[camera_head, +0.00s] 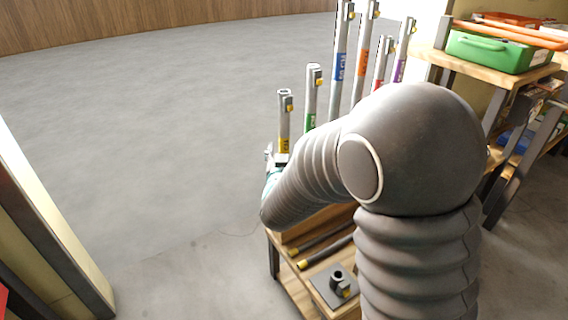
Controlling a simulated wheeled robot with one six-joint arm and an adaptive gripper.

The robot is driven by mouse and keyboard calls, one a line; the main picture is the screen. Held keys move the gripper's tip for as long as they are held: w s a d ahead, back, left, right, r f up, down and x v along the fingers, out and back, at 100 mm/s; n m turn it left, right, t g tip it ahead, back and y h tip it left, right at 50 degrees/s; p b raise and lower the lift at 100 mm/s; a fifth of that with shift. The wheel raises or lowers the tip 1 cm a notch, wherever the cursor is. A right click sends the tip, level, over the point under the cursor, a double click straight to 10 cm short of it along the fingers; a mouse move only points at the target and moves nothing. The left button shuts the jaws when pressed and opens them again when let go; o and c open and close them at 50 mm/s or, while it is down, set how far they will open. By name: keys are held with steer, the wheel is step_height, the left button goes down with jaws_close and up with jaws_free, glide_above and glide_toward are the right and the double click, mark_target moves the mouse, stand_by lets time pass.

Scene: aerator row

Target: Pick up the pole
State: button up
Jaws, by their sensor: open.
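Several upright grey metal poles with coloured bands stand behind my arm. The shortest, at the left, has a yellow band (285,122). Others have a green band (312,95), a blue band (341,65), an orange band (363,55), a red band (381,65) and a purple band (402,50). Which one is meant I cannot tell. My gripper (276,160) is mostly hidden behind my arm; a small part shows beside the foot of the yellow-banded pole. It is open. Whether it touches that pole I cannot tell. The other pole feet are hidden by my arm.
A wooden bench (273,237) below my arm holds two dark rods (322,246) with yellow ends and a dark plate with a short socket (337,283). A shelf (470,65) with a green box (497,52) stands at right. The grey floor (150,120) at left is clear.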

mark_target(284, 147)
steer(key=shift+w, duration=1.55)
jaws_close()
